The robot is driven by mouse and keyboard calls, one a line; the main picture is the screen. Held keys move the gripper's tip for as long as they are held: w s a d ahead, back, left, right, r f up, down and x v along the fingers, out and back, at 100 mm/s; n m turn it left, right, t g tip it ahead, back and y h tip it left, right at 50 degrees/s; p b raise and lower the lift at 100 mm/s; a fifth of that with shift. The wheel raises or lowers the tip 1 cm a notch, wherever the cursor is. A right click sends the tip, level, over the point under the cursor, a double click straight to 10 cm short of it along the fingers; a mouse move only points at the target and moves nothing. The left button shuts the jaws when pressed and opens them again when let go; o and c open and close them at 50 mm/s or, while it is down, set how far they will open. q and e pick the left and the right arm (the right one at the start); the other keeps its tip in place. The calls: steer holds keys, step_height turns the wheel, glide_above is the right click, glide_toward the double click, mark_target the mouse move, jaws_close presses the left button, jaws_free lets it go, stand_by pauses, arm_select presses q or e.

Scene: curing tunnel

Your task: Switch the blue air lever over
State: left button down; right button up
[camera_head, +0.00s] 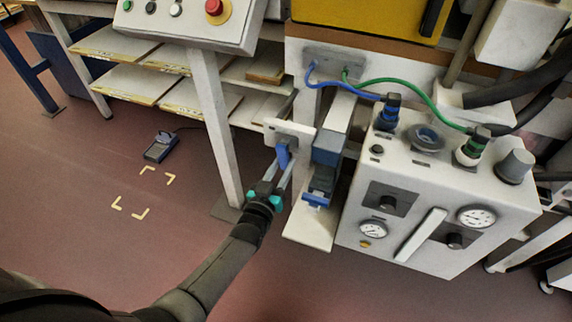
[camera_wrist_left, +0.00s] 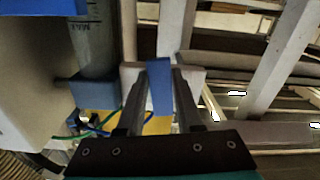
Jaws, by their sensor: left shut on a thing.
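The blue air lever (camera_head: 283,155) sits on a white plate (camera_head: 297,131) on the frame, left of the white control cabinet. My left gripper (camera_head: 281,168) reaches up to it from below, with its fingers on either side of the lever. In the left wrist view the blue lever (camera_wrist_left: 160,86) stands between the two fingers of the left gripper (camera_wrist_left: 159,100), in front of the white plate (camera_wrist_left: 135,76). The left gripper is shut on the lever. The fingers hide part of the lever's sides. My right gripper is not in view.
A blue and clear filter unit (camera_head: 325,165) hangs close right of the lever. The white cabinet (camera_head: 440,200) carries gauges, knobs and blue and green hoses.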

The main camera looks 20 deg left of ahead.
arm_select(q)
steer(key=shift+a+m, duration=0.4)
steer(key=shift+m, duration=0.5)
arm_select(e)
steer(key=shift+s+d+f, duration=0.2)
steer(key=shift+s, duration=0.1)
arm_select(q)
steer(key=c, duration=0.6)
jaws_free()
steer(key=shift+o, duration=0.2)
steer(key=shift+s, duration=0.1)
steer(key=shift+s+p, duration=0.2)
steer(key=shift+p, duration=0.1)
steer(key=s+p, duration=0.4)
steer(key=s, duration=1)
steer(key=shift+s+a, duration=0.3)
steer(key=shift+s, duration=0.05)
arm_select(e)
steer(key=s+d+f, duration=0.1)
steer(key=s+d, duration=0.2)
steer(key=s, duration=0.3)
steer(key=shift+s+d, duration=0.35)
